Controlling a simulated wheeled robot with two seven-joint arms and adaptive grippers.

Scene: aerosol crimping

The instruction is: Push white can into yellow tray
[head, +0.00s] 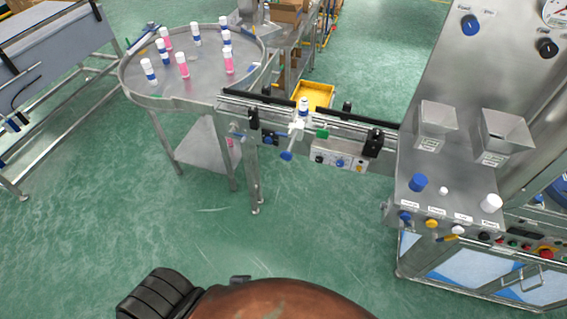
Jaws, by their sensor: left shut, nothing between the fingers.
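A white can (304,105) with a blue band stands upright on the conveyor (352,123). The yellow tray (317,92) is just behind the conveyor, close beyond the can. A white pusher-like fitting (297,129) with a blue end sits at the conveyor's front side, next to the can. My left gripper (160,293) shows only as a dark ribbed shape at the bottom edge, shut and empty, well apart from the can and the tray. Its fingertips are hard to make out. My right gripper is not in view.
A round steel table (205,88) at the upper left holds several white-and-blue and pink cans. A steel machine (450,185) with hoppers, knobs and buttons stands at the right. A control box (338,157) hangs under the conveyor. Green floor in front is clear.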

